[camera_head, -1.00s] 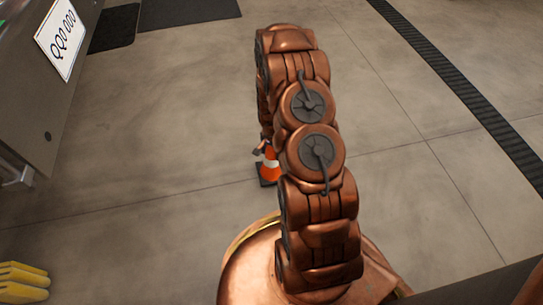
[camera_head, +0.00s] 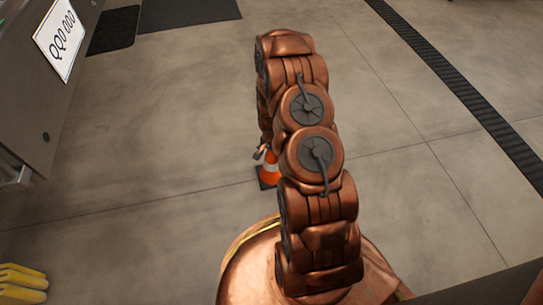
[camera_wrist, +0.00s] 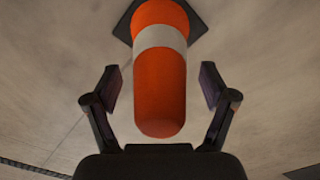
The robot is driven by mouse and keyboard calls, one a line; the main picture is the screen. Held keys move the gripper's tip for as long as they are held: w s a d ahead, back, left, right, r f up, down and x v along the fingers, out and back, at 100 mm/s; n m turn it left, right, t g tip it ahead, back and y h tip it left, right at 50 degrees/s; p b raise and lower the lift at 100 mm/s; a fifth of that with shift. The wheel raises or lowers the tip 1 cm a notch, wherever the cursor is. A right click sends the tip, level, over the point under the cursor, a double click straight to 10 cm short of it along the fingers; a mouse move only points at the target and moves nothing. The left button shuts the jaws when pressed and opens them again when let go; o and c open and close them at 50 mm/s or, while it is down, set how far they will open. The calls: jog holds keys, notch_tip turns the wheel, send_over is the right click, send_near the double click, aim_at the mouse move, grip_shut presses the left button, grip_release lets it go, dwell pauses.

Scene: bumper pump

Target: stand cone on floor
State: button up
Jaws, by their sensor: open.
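An orange cone (camera_wrist: 160,85) with a white band and a dark square base stands between the open fingers of my gripper (camera_wrist: 160,90) in the wrist view. Its rounded top is toward the gripper's palm, and a gap shows between the cone and each finger pad. In the head view the cone (camera_head: 269,172) stands upright on the concrete floor, partly hidden behind my arm. One finger of my gripper (camera_head: 260,152) shows beside its upper part; the rest is hidden by the arm.
A grey vehicle body with a white number plate (camera_head: 57,38) is at the upper left. Dark mats (camera_head: 113,28) lie near it. Yellow objects (camera_head: 22,280) are at the lower left. A dark floor grate (camera_head: 455,85) runs along the right. The floor around the cone is clear.

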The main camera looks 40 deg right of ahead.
notch_tip(320, 180, up, 12)
jog(key=p, duration=0.4)
jog(key=shift+f, duration=0.1)
jog(key=s+a+r+n+g, duration=0.1)
jog(key=s+a+r+n, duration=0.2)
jog(key=s+a+r, duration=0.55)
jog(key=s+a+r+n+g, duration=0.1)
jog(key=a+r+n, duration=0.4)
jog(key=r, duration=0.8)
jog(key=s+a+r+n, duration=0.3)
jog(key=s+a+r, duration=0.1)
jog(key=s, duration=0.6)
jog(key=s+a+r+n+g, duration=0.1)
jog(key=s+a+r, duration=0.4)
jog(key=s, duration=0.6)
notch_tip(320, 180, up, 2)
jog(key=shift+s+r+n+g, duration=0.1)
jog(key=shift+s+n+g, duration=0.2)
jog(key=shift+n, duration=0.6)
